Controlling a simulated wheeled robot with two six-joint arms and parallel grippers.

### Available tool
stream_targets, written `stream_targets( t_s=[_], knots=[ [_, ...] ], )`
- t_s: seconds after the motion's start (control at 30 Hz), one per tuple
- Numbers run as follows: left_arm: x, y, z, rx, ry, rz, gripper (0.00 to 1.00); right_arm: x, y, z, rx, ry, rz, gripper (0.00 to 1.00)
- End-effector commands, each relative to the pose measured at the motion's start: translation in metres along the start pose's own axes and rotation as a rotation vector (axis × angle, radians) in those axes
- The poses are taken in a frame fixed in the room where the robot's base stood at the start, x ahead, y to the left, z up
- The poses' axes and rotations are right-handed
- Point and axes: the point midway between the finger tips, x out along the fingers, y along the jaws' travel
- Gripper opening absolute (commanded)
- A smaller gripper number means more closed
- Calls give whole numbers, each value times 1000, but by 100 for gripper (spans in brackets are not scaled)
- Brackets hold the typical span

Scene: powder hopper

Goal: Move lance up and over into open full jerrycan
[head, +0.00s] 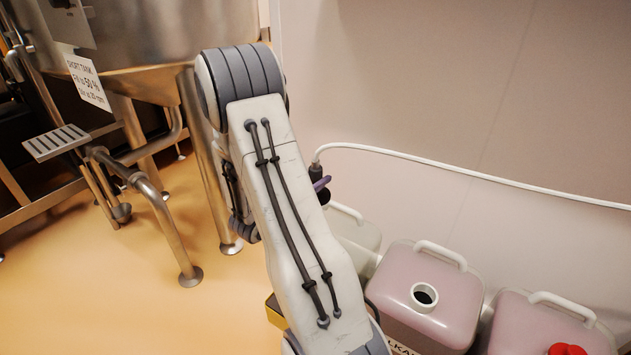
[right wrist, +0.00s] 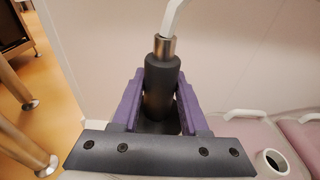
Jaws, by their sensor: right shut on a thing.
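The lance shows in the right wrist view as a dark grey cylinder (right wrist: 161,85) with a metal collar and a white hose at its top. My right gripper (right wrist: 158,100), with purple fingers, is shut on this dark grip. In the head view my right arm covers most of the gripper, and only a purple bit (head: 321,184) shows beside the lance's dark top (head: 316,171). The lance's lower end is hidden. The open jerrycan (head: 428,290) is pinkish, with an uncapped round mouth, right of my arm. Its mouth (right wrist: 271,161) shows at lower right in the right wrist view. My left gripper is not seen.
A paler jerrycan (head: 352,226) stands partly behind my arm. A pink jerrycan with a red cap (head: 545,325) stands at the right. The white hose (head: 470,172) runs along the wall. A steel tank (head: 150,30) on legs stands at the left over open yellow floor.

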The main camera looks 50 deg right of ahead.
Motion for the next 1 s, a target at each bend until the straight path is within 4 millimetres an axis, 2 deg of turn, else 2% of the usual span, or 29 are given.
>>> stream_targets(
  t_s=[0.03, 1.0],
  knots=[
    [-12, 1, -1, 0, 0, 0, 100, -2, 0, 14, 2, -3, 0, 0],
    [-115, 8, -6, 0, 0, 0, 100, -21, 0, 142, 2, -3, 0, 0]
  ],
)
